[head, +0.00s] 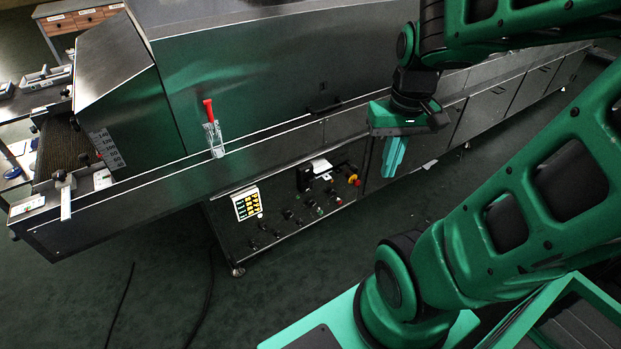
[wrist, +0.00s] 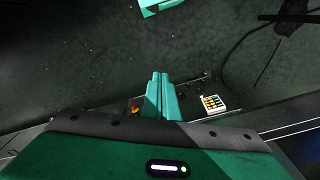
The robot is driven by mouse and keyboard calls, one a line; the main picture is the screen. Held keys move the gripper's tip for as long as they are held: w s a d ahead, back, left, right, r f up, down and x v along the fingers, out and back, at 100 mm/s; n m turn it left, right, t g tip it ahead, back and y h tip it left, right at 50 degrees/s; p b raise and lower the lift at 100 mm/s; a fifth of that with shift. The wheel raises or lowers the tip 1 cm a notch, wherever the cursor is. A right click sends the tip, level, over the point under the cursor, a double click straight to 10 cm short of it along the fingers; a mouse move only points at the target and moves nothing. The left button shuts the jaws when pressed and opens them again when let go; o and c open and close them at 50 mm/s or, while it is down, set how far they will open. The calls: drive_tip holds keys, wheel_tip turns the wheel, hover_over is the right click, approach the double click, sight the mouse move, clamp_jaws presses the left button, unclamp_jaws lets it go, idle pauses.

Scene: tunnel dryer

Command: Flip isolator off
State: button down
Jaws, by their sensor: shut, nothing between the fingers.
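The isolator looks to be the red and yellow rotary knob (head: 353,180) at the upper right end of the dark control panel on the dryer's side. Its exact handle position is too small to tell. In the wrist view an orange-red bit of it (wrist: 136,111) shows left of my fingers, partly hidden by the gripper body. My gripper (head: 391,172) points down, to the right of the knob in the head view and apart from it in the picture. The fingers are shut together and empty, as the wrist view also shows (wrist: 160,76).
The control panel (head: 277,222) also carries a yellow-key keypad (head: 247,203), several dark knobs and a black box with white paper (head: 316,166). The dryer's ledge (head: 270,145) runs above it. Floor in front is mostly clear.

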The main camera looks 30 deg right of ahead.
drive_tip(key=w+d+f+n+t, duration=0.2)
drive_tip(key=w+f, duration=0.5)
drive_tip(key=w, duration=0.4)
drive_tip(key=w+d+f+n+t, duration=0.25)
drive_tip(key=w+f, duration=0.45)
drive_tip(key=w, duration=0.5)
drive_tip(key=w+f+n+t+y, duration=0.1)
drive_tip(key=w+f+t, duration=0.1)
drive_tip(key=w+f, duration=0.65)
drive_tip(key=t, duration=0.2)
approach(310, 180)
drive_tip(key=shift+s+a+r, duration=0.1)
drive_tip(key=shift+s+r, duration=0.3)
drive_tip(key=shift+r, duration=0.45)
drive_tip(key=shift+s+a+r, duration=0.1)
drive_tip(key=shift+s+r, duration=0.3)
drive_tip(key=shift+r, duration=0.4)
drive_tip(key=shift+w+f, duration=0.1)
drive_tip(key=x, duration=0.9)
drive_tip(key=shift+w+d+f, duration=0.15)
drive_tip(key=shift+w+f, duration=0.1)
drive_tip(key=shift+w, duration=0.05)
